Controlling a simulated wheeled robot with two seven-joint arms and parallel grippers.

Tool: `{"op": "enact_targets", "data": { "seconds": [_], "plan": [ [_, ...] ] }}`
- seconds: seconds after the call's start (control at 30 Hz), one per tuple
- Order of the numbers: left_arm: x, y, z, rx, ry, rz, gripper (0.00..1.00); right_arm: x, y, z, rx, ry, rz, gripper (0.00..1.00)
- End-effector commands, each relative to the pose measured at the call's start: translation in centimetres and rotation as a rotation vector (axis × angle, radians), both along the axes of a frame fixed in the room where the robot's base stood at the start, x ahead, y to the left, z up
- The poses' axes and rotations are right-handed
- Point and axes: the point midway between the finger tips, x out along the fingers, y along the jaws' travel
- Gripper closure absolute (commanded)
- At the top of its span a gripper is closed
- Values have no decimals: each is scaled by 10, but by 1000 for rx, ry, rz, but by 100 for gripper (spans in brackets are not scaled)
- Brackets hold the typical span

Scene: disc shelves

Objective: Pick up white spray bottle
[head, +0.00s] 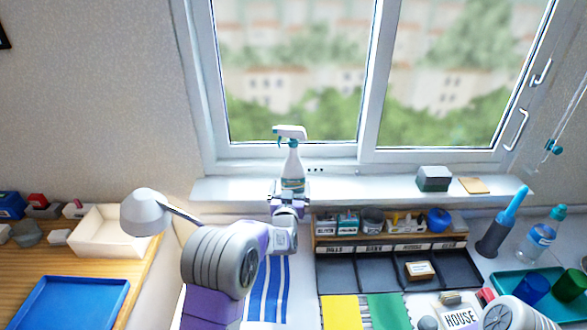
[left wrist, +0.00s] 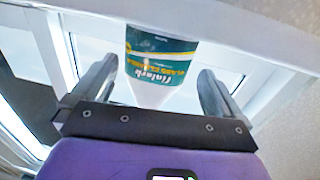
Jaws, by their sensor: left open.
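The white spray bottle (head: 292,163) with a teal trigger and teal label stands upright on the windowsill in the head view. In the left wrist view its teal label and white body (left wrist: 160,58) show between the two fingers. My left gripper (head: 289,188) is at the lower part of the bottle, in front of it. In the left wrist view the left gripper (left wrist: 160,85) is open, with a finger on each side of the bottle and gaps visible. The bottle's base is partly hidden by the gripper. My right gripper is not clearly in view.
The windowsill (head: 365,187) is clear right of the bottle up to a grey-green box (head: 433,179) and a yellow pad (head: 473,185). The window frame (head: 290,151) is close behind. Below are a divided organizer (head: 340,273), a lamp (head: 145,212) and a blue tray (head: 75,302).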

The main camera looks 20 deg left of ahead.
Motion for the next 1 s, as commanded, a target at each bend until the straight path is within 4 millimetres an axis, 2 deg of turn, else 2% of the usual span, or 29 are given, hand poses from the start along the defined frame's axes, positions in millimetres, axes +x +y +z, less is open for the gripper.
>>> {"op": "enact_targets", "data": {
  "seconds": [0.33, 0.7, 0.77, 1.0],
  "plan": [
    [40, 4, 0, 0, -1, 2, 0, 0, 0, -5, 0, -1, 0, 57],
    [48, 5, 1, 0, 1, 0, 0, 0, 0, -6, 0, -1, 0, 57],
    [47, 5, 1, 0, 0, 0, 6, 0, 0, -6, 0, -1, 0, 57],
    [47, 5, 1, 0, 0, 0, 43, 0, 0, -6, 0, -1, 0, 57]
  ]
}}
